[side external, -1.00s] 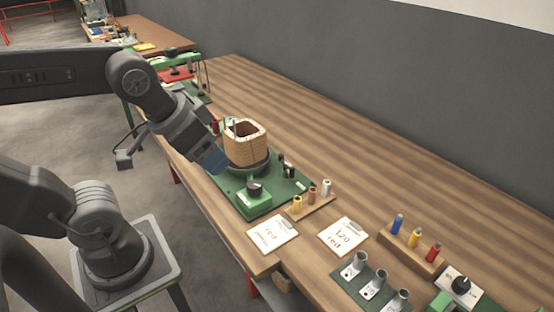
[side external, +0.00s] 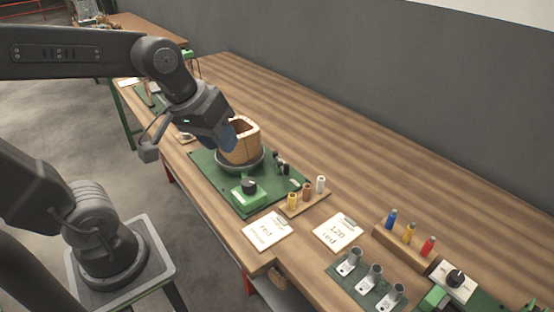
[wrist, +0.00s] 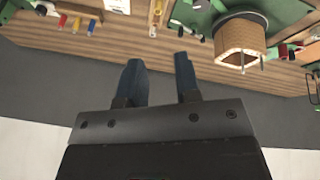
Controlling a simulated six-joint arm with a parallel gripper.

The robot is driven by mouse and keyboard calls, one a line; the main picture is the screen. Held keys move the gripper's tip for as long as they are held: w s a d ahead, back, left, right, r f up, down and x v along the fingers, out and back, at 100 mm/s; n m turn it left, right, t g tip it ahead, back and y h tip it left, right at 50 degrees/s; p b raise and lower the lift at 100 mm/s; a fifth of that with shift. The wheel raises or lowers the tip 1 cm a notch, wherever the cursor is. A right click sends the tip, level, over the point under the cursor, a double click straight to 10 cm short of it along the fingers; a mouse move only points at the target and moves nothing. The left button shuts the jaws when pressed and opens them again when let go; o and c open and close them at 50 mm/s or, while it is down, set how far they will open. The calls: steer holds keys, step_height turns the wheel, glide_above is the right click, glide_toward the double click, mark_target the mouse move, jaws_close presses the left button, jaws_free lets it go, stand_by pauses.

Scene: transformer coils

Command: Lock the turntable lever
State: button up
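The turntable (side external: 259,164) is a dark round disc on a green board (side external: 208,179), and it also shows in the wrist view (wrist: 262,17). A tan, square-sided coil (side external: 240,151) stands on it; the coil also shows in the wrist view (wrist: 240,44). Small dark upright parts (side external: 283,168) stand on the board just right of the turntable. I cannot tell which part is the lever. My gripper (side external: 232,136) is beside and partly in front of the coil in the side view. In the wrist view its two blue fingers (wrist: 159,62) are apart with nothing between them.
A green block with a black knob (side external: 249,187) sits at the board's near end. A wooden rack with several spools (side external: 306,195) and two labelled cards (side external: 266,232) are nearby. Another rack (side external: 408,246) and metal cups (side external: 370,276) stand farther right. The rear tabletop is clear.

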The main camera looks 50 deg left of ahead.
steer(key=w+a+f+n, duration=0.1)
steer(key=w+n, duration=0.2)
steer(key=w+a+f+n+g, duration=0.1)
steer(key=w+n, duration=0.2)
steer(key=w+a+f+n+h, duration=0.1)
steer(key=w+a+n, duration=0.1)
steer(key=w+n, duration=0.1)
steer(key=shift+w+a+n, duration=0.1)
steer(key=shift+w+n, duration=0.05)
steer(key=shift+n, duration=0.35)
jaws_close()
steer(key=w+a+f+n+h, duration=0.1)
steer(key=w+a+f+n, duration=0.7)
steer(key=n, duration=0.4)
steer(key=shift+w+a+g+h, duration=0.2)
steer(key=shift+w+g+h, duration=0.05)
steer(key=shift+g+h, duration=0.05)
